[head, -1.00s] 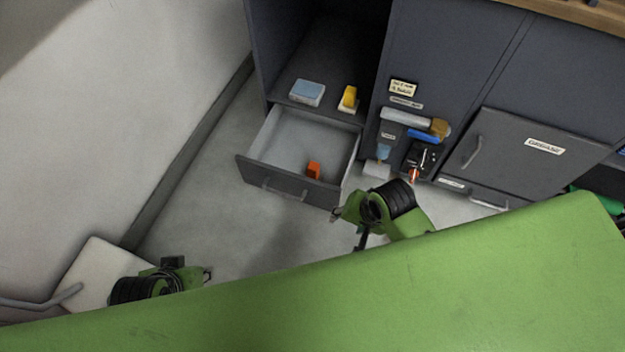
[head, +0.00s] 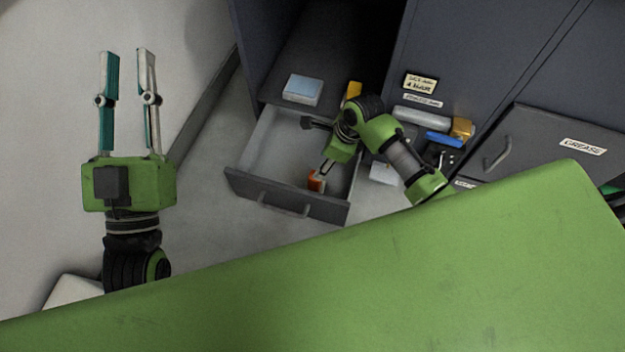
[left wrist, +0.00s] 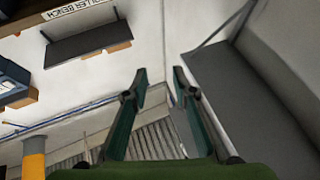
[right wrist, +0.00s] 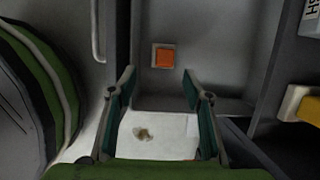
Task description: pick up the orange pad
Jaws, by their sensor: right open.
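The orange pad (head: 316,181) lies in the open drawer (head: 285,197), near its front right. In the right wrist view the pad (right wrist: 165,57) shows as an orange square with a pale edge, beyond the fingertips. My right gripper (head: 326,166) reaches over the drawer, close to the pad in the head view. In the right wrist view its jaws (right wrist: 159,80) are open with nothing gripped. My left gripper (head: 126,54) is open and empty, raised at the left, far from the drawer.
A light blue block (head: 303,89) and a yellow block (head: 353,90) sit on the shelf above the drawer. A grey cylinder (head: 421,117) and a blue item (head: 443,139) are right of my right arm.

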